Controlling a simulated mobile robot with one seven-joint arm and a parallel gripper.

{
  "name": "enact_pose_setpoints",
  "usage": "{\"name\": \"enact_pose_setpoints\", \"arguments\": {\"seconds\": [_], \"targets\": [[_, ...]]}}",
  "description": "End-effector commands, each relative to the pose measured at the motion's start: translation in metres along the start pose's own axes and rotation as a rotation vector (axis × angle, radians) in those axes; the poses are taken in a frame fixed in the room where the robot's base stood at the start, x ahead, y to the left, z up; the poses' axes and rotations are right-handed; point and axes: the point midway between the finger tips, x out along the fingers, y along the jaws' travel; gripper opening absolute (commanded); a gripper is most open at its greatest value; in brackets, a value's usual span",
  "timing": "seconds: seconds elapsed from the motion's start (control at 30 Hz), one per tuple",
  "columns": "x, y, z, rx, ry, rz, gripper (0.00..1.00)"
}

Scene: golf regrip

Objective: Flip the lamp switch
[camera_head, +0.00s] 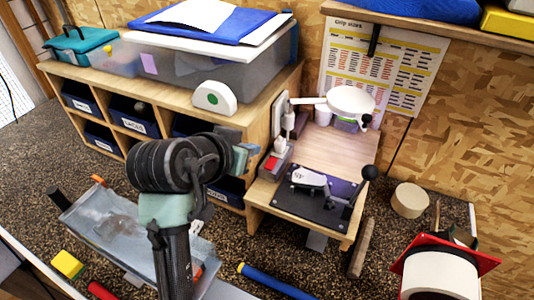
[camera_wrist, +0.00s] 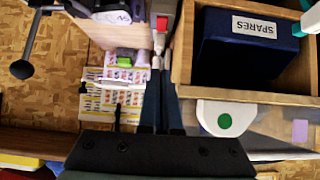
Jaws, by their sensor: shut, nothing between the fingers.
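The white lamp (camera_head: 350,101) has a round head on an arm above the right end of the wooden bench unit. A grey box with red and white parts (camera_head: 272,162) stands below it; a red part (camera_wrist: 161,23) also shows at the top of the wrist view. I cannot tell which part is the lamp switch. My gripper (camera_head: 243,158) is shut and empty, just left of the grey box in the head view. Its dark fingers (camera_wrist: 161,95) point up the wrist view, with the red part beyond them. Contact cannot be made out.
A wooden cubby (camera_head: 140,95) with blue bins is left of the box. A white half-disc with a green dot (camera_head: 213,97) sits on its top edge. A black plate with a lever (camera_head: 325,195) lies to the right. A grey tray (camera_head: 105,225) lies at lower left.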

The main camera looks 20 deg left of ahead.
Motion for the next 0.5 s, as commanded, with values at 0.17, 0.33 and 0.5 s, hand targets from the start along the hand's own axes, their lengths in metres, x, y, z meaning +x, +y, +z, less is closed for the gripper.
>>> {"name": "enact_pose_setpoints", "arguments": {"seconds": [0.17,0.33,0.5], "targets": [[0.001,0.000,-0.001,0.000,0.001,-0.001,0.00],[0.015,0.001,-0.002,-0.001,-0.002,0.001,0.00],[0.044,0.001,-0.003,-0.002,-0.002,0.001,0.00]]}}
